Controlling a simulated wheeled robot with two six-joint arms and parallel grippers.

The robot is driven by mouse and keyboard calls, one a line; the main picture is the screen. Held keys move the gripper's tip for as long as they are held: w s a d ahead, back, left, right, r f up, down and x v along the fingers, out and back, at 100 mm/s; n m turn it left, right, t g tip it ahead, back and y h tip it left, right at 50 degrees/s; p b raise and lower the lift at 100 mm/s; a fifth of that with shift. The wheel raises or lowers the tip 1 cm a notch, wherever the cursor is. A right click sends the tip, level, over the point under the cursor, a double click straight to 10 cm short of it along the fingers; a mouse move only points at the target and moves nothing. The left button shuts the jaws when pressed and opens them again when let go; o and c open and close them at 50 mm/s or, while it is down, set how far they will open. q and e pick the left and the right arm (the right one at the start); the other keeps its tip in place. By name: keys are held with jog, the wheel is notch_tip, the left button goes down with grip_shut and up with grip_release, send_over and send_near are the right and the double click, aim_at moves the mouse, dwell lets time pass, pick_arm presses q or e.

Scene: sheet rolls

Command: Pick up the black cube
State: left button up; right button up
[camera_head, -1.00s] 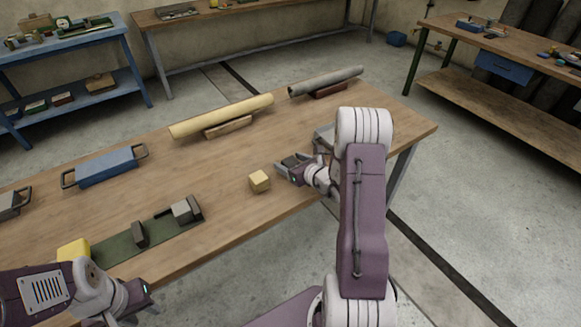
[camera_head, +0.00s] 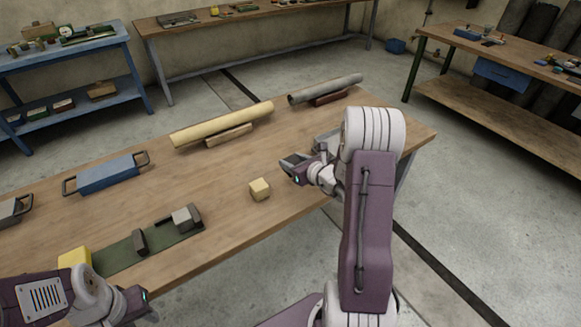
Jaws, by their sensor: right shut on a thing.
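My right gripper (camera_head: 292,166) is over the right part of the wooden table (camera_head: 160,225), to the right of and beyond a pale yellow cube (camera_head: 260,189). It is shut on a small dark thing that I take to be the black cube; the fingers cover most of it and its outline is hard to make out. My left gripper (camera_head: 146,303) is low at the left, by the table's front edge. Its fingers are too small and turned to tell whether they are open.
A yellow roll (camera_head: 222,124) and a grey roll (camera_head: 325,89) lie on cradles at the back of the table. A blue tray with handles (camera_head: 107,173) is at the left. A green mat (camera_head: 150,252) with grey blocks and a yellow block (camera_head: 75,259) are at the front.

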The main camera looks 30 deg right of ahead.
jog(key=d+r+p+v, duration=0.1)
jog(key=v, duration=1.1)
jog(key=shift+w+d+r, duration=0.3)
jog(key=shift+r, duration=0.1)
